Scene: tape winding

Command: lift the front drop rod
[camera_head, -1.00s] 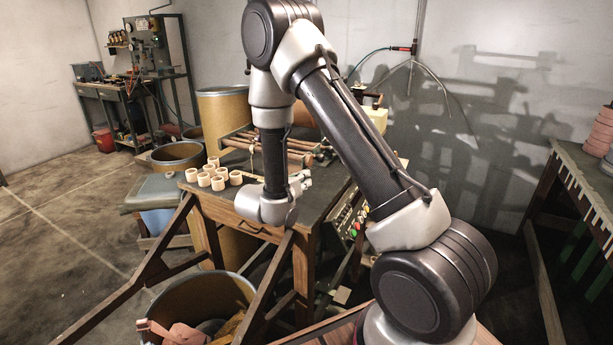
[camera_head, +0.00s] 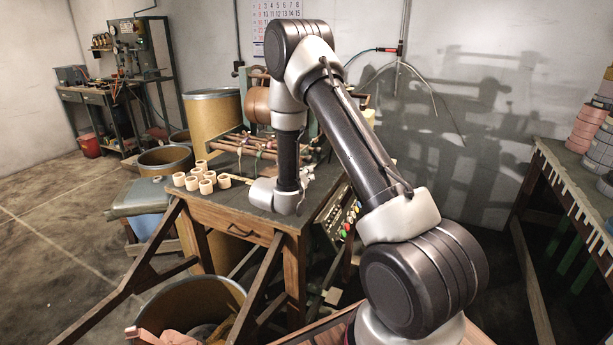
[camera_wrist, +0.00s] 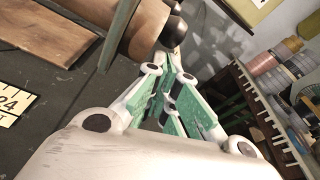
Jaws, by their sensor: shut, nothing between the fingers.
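The winding machine's brown rods (camera_head: 245,143) lie side by side at the back of the wooden bench; my forearm partly covers them. I cannot tell which is the front drop rod. In the wrist view a thick brown roller (camera_wrist: 145,38) with dark ends lies left of my fingers, beside a flat wooden piece. My gripper (camera_wrist: 173,62) has green-padded fingers, shut and empty, pointing past the roller's dark end. In the head view my gripper (camera_head: 307,176) is small, low over the bench, right of my wrist. I cannot tell whether it touches anything.
Several pale rings (camera_head: 200,180) stand on the left of the bench (camera_head: 235,222). A control panel with coloured buttons (camera_head: 348,222) is at its right end. A tall drum (camera_head: 212,117) stands behind. Another bench with tape rolls (camera_head: 590,125) is at the right.

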